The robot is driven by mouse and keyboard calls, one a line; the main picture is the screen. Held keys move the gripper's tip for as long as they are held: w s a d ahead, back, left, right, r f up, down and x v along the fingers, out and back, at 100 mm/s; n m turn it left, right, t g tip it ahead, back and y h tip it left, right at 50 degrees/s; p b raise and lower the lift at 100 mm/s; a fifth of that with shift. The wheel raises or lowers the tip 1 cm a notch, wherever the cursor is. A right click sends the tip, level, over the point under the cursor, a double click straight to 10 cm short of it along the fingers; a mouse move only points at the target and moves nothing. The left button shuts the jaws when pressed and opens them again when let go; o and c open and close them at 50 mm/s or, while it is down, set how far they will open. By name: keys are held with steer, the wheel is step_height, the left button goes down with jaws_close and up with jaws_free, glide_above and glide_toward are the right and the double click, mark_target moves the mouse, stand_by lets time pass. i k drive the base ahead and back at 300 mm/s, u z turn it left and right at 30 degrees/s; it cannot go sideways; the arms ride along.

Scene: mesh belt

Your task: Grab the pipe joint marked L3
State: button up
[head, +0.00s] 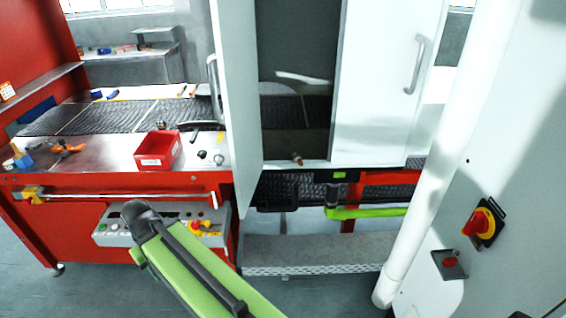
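No L3 mark can be read on any part in the head view. A small brown-red fitting (297,160) lies on the front sill inside the open white cabinet; its shape is too small to tell. A dark rounded piece (203,154) and a pale piece (218,158) lie on the worktop right of the red bin. I cannot tell whether any of these is the pipe joint. My green arm link (200,270) rises from the bottom edge to a dark joint at its upper left. My gripper cannot be made out.
A red open bin (158,150) stands on the metal worktop (100,155) before the mesh belt (105,115). The left cabinet door (236,100) stands open. A white vertical pipe (440,150) and a panel with a red-yellow switch (480,222) stand at right.

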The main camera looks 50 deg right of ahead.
mark_target(295, 157)
steer(key=u, duration=0.15)
steer(key=k, duration=1.2)
steer(key=z, duration=0.5)
steer(key=i, duration=0.9)
